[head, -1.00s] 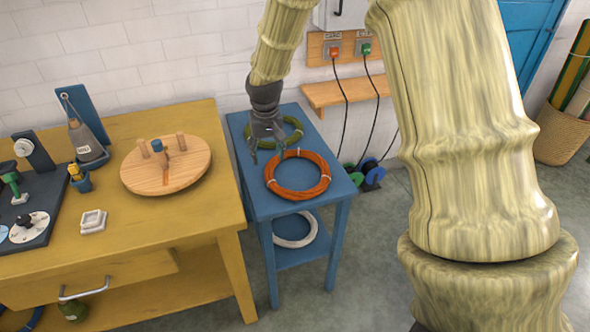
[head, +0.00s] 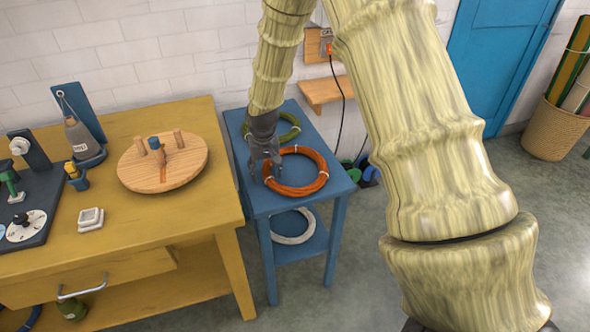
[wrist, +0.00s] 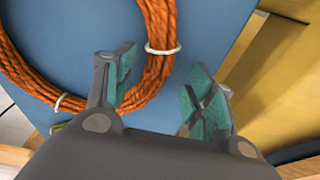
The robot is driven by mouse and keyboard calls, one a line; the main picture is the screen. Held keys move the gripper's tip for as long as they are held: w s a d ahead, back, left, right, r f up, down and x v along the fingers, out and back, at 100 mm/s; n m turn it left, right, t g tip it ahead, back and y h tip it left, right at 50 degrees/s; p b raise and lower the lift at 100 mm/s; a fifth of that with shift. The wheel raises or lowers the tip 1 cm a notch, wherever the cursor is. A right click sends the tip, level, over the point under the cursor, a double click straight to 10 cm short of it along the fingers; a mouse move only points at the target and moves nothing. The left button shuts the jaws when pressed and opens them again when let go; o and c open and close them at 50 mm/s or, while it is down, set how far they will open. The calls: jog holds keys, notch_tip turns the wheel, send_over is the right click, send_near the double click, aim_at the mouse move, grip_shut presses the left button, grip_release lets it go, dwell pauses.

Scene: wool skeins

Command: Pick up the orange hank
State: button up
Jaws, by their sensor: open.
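The orange hank (head: 322,182) is a ring of coiled cord lying flat on the top of a small blue table (head: 330,200). In the wrist view the orange hank (wrist: 154,75) shows white ties around its strands. My gripper (head: 264,178) is at the left side of the ring in the head view. In the wrist view my gripper (wrist: 158,98) is open and empty, its teal pads apart. I cannot tell how high the fingertips are above the tabletop.
A green hank (head: 291,128) lies behind the orange one on the same tabletop. A white hank (head: 294,238) lies on the lower shelf. A yellow workbench (head: 200,218) with a round wooden board (head: 135,176) stands close on the left.

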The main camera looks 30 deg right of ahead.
jog(key=c, duration=1.2)
jog(key=shift+o, duration=0.2)
jog(key=shift+r, duration=0.1)
